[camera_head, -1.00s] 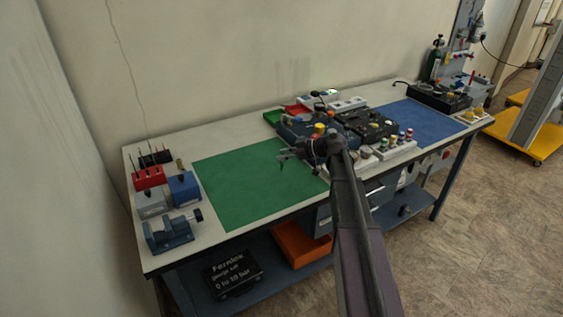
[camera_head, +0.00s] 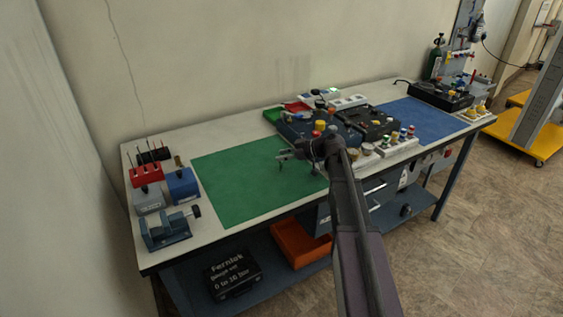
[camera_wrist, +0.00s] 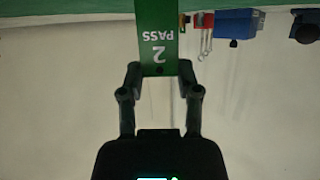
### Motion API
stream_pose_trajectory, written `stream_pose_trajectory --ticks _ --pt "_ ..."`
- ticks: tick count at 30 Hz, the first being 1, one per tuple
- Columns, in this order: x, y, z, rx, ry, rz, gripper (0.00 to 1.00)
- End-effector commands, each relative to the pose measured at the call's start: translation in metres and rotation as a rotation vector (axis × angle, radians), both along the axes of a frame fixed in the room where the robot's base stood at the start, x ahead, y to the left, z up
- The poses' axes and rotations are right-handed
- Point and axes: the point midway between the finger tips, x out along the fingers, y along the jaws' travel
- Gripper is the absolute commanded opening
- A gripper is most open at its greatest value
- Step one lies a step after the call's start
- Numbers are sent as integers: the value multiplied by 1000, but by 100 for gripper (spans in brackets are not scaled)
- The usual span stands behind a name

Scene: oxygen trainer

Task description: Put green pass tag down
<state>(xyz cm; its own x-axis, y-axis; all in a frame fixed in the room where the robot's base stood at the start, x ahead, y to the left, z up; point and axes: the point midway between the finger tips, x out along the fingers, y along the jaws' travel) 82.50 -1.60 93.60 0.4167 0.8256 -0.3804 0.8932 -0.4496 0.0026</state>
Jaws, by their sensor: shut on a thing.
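The green pass tag (camera_wrist: 159,32) is between my fingers in the wrist view, with "2 PASS" reading upside down. My gripper (camera_wrist: 160,72) is shut on the tag's near end. In the head view my gripper (camera_head: 281,160) is above the right part of the green mat (camera_head: 240,190). The tag is too small to make out in the head view. Whether it touches the mat cannot be told.
A vise (camera_head: 168,231), a blue box (camera_head: 183,186) and a red tool block (camera_head: 146,174) stand at the bench's left end. Gauge equipment (camera_head: 375,122) stands right of the green mat. A blue mat (camera_head: 422,122) lies beyond. Most of the green mat is clear.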

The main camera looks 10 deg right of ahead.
Motion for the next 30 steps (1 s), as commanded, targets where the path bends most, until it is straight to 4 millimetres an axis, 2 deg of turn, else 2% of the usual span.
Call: stream_pose_trajectory --ticks 3,19,20,21,23,30 --pt "0 0 -7 0 0 0 25" --pt "0 0 -11 0 0 0 25" --pt "0 0 -10 0 0 0 49" --pt "0 0 -9 0 0 0 61" --pt "0 0 -9 0 0 0 78" --pt "0 0 -9 0 0 0 78"
